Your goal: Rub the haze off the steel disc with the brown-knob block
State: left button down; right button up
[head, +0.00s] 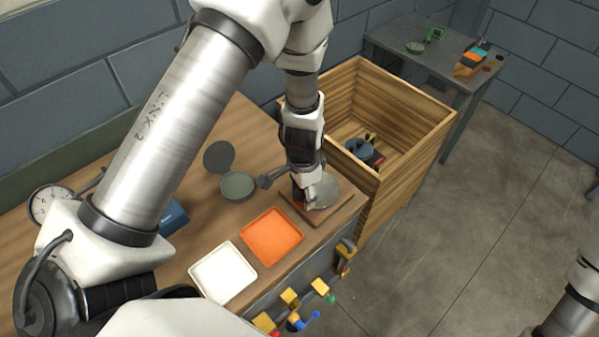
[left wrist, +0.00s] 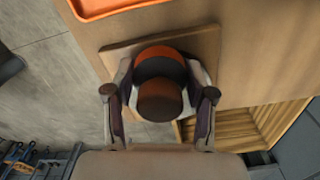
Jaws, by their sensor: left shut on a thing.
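The steel disc (head: 326,194) lies grey on a square wooden board (head: 339,215) near the bench's right end in the head view. My left gripper (head: 308,192) points down over the disc's left side. In the left wrist view its fingers (left wrist: 160,98) are shut on both sides of the brown knob (left wrist: 160,103) of a round block with an orange rim (left wrist: 158,52). The block is over the board (left wrist: 203,43); the disc cannot be made out there, and whether block and disc touch is unclear. My right gripper is out of view.
An orange tray (head: 271,236) and a white tray (head: 223,272) lie left of the board. An open round tin (head: 237,187) is behind them. A dial gauge (head: 46,203) is far left. A deep wooden crate (head: 424,138) stands right of the bench. Coloured clamps (head: 290,298) line the front.

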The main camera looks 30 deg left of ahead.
pick_arm(q)
jog(key=r, duration=0.3)
jog(key=shift+w+r+p, duration=0.1)
jog(key=shift+w+p, duration=0.1)
jog(key=shift+p, duration=0.1)
jog(key=shift+w+r+p, duration=0.25)
jog(key=shift+r+p, duration=0.45)
notch_tip(320, 180, up, 3)
jog(key=p, duration=0.2)
jog(key=shift+s+p, duration=0.15)
jog(key=shift+p, duration=0.15)
jog(key=shift+r+p, duration=0.4)
jog(key=shift+r, duration=0.1)
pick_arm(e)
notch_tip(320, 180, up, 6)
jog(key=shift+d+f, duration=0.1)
pick_arm(q)
jog(key=shift+f, duration=0.1)
